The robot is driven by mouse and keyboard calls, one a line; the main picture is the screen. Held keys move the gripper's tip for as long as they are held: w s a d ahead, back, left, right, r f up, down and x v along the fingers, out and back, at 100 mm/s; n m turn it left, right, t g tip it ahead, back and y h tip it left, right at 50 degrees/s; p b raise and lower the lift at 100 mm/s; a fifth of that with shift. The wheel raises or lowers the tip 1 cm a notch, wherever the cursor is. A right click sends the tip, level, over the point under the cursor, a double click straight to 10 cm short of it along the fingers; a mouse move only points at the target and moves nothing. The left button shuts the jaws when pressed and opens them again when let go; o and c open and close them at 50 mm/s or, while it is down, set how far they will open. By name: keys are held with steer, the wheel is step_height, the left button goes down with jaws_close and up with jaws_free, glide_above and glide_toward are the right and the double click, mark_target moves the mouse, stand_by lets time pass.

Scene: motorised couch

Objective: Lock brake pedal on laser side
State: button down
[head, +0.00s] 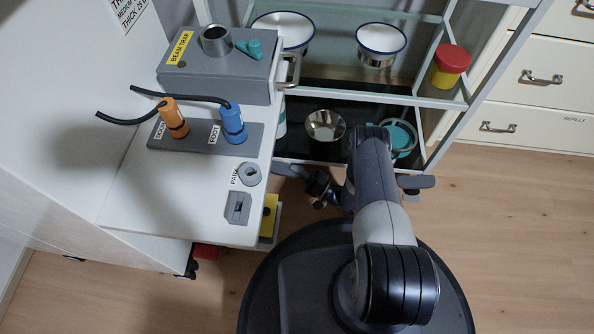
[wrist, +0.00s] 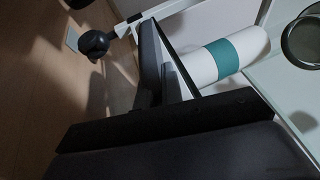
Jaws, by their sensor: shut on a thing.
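The brake pedal on the laser side (head: 287,170) is a dark grey bar low at the trolley's left end, beside the white laser bench. My gripper (head: 318,188) is down at floor level at this end, shut at the pedal; the grip itself is mostly hidden. In the wrist view, large dark surfaces fill the bottom and hide the contact. A similar grey pedal (head: 416,182) shows at the trolley's right end. I cannot tell whether the laser-side pedal is up or down.
The trolley (head: 452,110) carries enamel bowls, a yellow jar (head: 449,70) and a metal bowl (head: 325,126). The laser bench (head: 120,190) stands close on the left. A black caster (wrist: 93,43) shows in the wrist view. Wood floor is clear at the right.

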steer(key=shift+f, duration=0.1)
stand_by(0.3)
steer(key=c, duration=1.6)
jaws_free()
steer(key=shift+o, duration=0.2)
